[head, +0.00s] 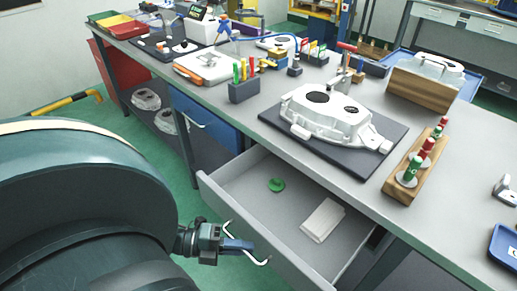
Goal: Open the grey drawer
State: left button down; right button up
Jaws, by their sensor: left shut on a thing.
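The grey drawer (305,192) under the workbench stands pulled out, with its inside in view. A green round piece (277,184) and a white block or stack (322,219) lie in it. My left gripper (240,245) is at the drawer's front, shut on its pale bent handle (262,261). The fingers cover the middle of the handle; both its ends show. My right gripper is not in view.
A white casting (330,112) sits on a dark mat (376,147) on the bench above the drawer. A wooden rack (405,190) with red and green handled tools stands near the bench edge. A blue drawer front (215,134) is left of the grey drawer. Green floor shows below.

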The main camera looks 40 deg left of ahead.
pick_arm(q)
jog(key=shift+s+a+p, duration=0.2)
jog(key=shift+s+p, duration=0.15)
jog(key=shift+s, duration=1.4)
jog(key=c, duration=1.5)
grip_release()
jog(key=b+v, duration=0.1)
jog(key=v, duration=1.2)
jog(key=shift+s, duration=0.1)
